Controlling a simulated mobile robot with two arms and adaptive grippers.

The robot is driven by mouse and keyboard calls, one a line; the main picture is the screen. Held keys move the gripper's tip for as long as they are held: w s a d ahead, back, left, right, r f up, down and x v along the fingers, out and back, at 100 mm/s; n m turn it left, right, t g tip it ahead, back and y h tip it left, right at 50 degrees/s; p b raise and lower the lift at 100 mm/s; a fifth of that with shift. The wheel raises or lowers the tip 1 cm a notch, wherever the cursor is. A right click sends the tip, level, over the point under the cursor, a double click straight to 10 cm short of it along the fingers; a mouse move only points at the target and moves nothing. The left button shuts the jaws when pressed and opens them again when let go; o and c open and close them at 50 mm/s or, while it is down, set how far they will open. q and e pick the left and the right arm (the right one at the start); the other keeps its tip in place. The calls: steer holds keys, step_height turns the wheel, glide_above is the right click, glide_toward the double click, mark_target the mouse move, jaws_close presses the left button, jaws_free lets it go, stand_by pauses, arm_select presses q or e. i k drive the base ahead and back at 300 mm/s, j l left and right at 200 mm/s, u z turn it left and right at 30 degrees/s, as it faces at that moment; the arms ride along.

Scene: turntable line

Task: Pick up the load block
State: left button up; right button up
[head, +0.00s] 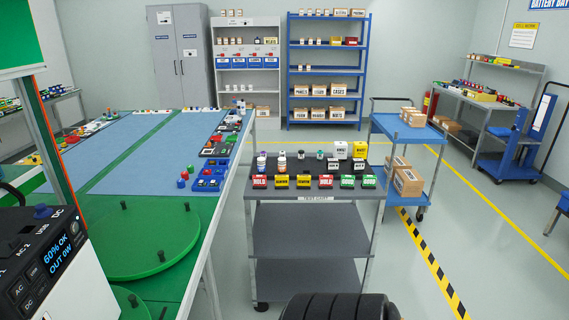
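I cannot make out which thing is the load block, as no label here clearly reads so. Several small blocks and jars stand on the grey cart (307,215). Among them are a white block (340,150), a yellow-fronted block (361,149) and two dark blocks with white labels, one on the left (333,164) and one on the right (361,166). Neither of my grippers can be made out. A black ribbed shape at the bottom edge is cut off, and I cannot tell what it is.
Coloured bins line the cart's front, including a red HOLD bin (260,181). A green turntable (142,242) with pegs lies left, beside a blue-topped table (146,150) with small parts. A power unit (50,268) reads "60% OK OUT 0W".

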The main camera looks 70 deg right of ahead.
mark_target(333, 162)
steer(key=z, duration=2.7)
steer(key=i+j+z, duration=0.15)
steer(key=i, duration=0.35)
steer(key=i+j+z, duration=0.2)
steer(key=i+j, duration=0.2)
steer(key=i, duration=0.05)
